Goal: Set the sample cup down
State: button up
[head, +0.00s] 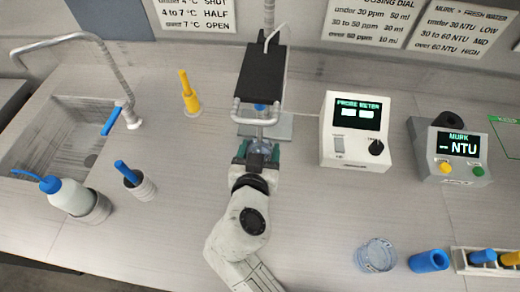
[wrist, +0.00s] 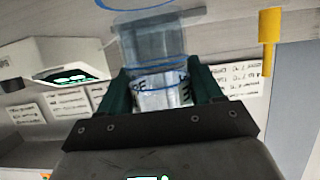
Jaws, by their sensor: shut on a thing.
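The sample cup (wrist: 160,92) is clear with blue lines and dark lettering. My gripper (head: 261,153) is shut on it, with one green finger on each side; the gripper also shows in the wrist view (wrist: 163,90). In the head view only a little of the cup (head: 262,144) shows between the fingers. It is at the front of the black-headed stand (head: 266,72), by its grey base plate (head: 285,128). A bluish see-through shape lies beyond the fingers in the wrist view. I cannot tell whether the cup touches the plate.
The white probe meter (head: 355,132) stands right of the stand, with the grey NTU meter (head: 455,155) farther right. A yellow handle (head: 189,92), blue-handled holder (head: 138,185), wash bottle (head: 70,195) and sink (head: 55,125) are left. A clear dish (head: 376,254) and blue cup (head: 428,261) are front right.

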jog(key=shift+w+f, duration=0.25)
jog(key=shift+f, duration=0.5)
jog(key=shift+f, duration=0.15)
jog(key=o, duration=1.2)
jog(key=shift+o, duration=0.2)
jog(key=shift+r+p, duration=0.25)
jog(key=shift+p, duration=0.05)
jog(key=b+v, duration=0.2)
jog(key=v, duration=1)
jog(key=shift+f, duration=0.1)
